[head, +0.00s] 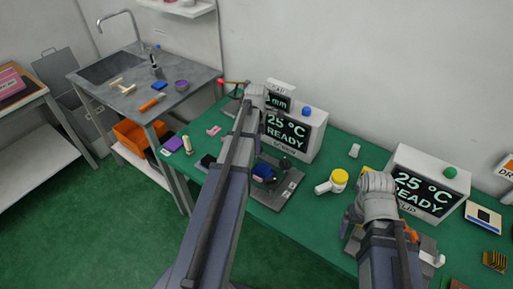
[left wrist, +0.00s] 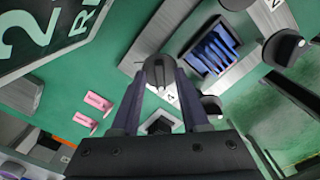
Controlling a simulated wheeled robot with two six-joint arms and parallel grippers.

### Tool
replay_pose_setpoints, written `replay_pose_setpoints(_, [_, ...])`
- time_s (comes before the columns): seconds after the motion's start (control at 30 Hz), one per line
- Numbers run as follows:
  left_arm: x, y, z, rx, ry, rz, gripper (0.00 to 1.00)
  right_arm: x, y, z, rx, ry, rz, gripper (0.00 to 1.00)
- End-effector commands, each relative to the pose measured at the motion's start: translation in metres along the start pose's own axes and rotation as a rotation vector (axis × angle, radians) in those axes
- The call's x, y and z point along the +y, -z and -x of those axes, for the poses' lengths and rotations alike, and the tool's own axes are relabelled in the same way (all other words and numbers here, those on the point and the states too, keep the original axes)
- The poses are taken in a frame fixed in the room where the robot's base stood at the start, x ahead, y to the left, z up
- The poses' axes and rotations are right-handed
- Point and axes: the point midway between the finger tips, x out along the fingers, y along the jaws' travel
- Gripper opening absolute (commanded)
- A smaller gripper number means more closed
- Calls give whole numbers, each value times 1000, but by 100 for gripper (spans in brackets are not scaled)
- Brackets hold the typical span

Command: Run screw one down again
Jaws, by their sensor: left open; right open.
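A metal fixture (left wrist: 253,25) with a blue insert (left wrist: 213,50) shows in the left wrist view; it also stands on the green bench in the head view (head: 290,191). A dark round screw knob (left wrist: 159,68) is at its near end, beside a small numbered label I cannot read surely. My left gripper (left wrist: 158,84) is open, with its fingertips on either side of this knob; contact cannot be told. In the head view my own arm hides the left gripper. A second dark knob (left wrist: 287,46) is at right. My right gripper (head: 352,216) is open over the bench at right, partly hidden.
A display box reading 25 °C READY (head: 301,133) stands close behind the fixture. A second one (head: 430,182) stands at right. A yellow-capped white bottle (head: 333,183) lies between. Pink pieces (left wrist: 97,110) lie left of my left gripper.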

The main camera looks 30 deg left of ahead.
Motion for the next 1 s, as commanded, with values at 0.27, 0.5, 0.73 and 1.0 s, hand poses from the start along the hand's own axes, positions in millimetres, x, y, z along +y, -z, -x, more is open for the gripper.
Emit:
replay_pose_setpoints(0.27, [0,0,0,0,0,0,39,0,0,0,0,0,0,89])
replay_pose_setpoints(0.5, [0,0,0,0,0,0,12,0,0,0,0,0,0,89])
replay_pose_setpoints(0.73, [0,0,0,0,0,0,0,0,0,0,0,0,0,89])
replay_pose_setpoints(1.0, [0,0,0,0,0,0,0,0,0,0,0,0,0,89])
